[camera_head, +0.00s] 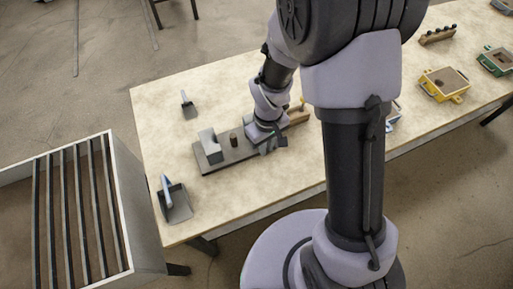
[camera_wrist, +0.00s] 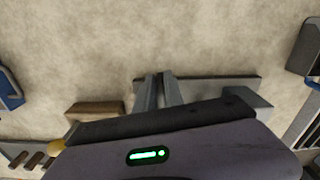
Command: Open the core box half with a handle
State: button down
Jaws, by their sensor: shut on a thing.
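The core box sits on a dark grey base plate (camera_head: 218,164) on the table. One light grey box half (camera_head: 209,146) stands at the plate's left end, apart from a small dark brown core (camera_head: 233,141) standing on the plate. My gripper (camera_head: 268,145) is low over the plate's right end, shut on the core box half with the handle. That half and its handle are mostly hidden by the gripper. In the wrist view, two grey fingers (camera_wrist: 160,93) reach over the plate (camera_wrist: 215,84); my wrist housing covers most of the rest.
A wooden table (camera_head: 300,180) carries a dustpan-like scoop (camera_head: 175,204) at front left, a small tool (camera_head: 188,105) at back left, a wooden block (camera_head: 298,115) near the gripper, and yellow (camera_head: 444,84) and green (camera_head: 496,62) boxes. A slatted bin (camera_head: 126,200) stands left.

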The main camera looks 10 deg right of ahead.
jog(key=c, duration=1.5)
grip_release()
notch_tip(320, 180, up, 17)
jog(key=p, duration=0.6)
jog(key=shift+r, duration=0.2)
jog(key=shift+r, duration=0.1)
jog(key=s+r+m+t+b, duration=0.2)
jog(key=s+r+m, duration=0.1)
jog(key=s, duration=0.1)
jog(key=s+d+r+m+t+y+b, duration=0.1)
jog(key=s+r+m+t+b, duration=0.1)
jog(key=s+r+m, duration=0.1)
jog(key=s+d+r+m+t+y+b, duration=0.1)
jog(key=s+r+m+b, duration=0.1)
jog(key=s, duration=0.4)
jog(key=shift+r+m+t+b, duration=0.4)
jog(key=shift+r+m, duration=0.1)
jog(key=shift+m, duration=0.4)
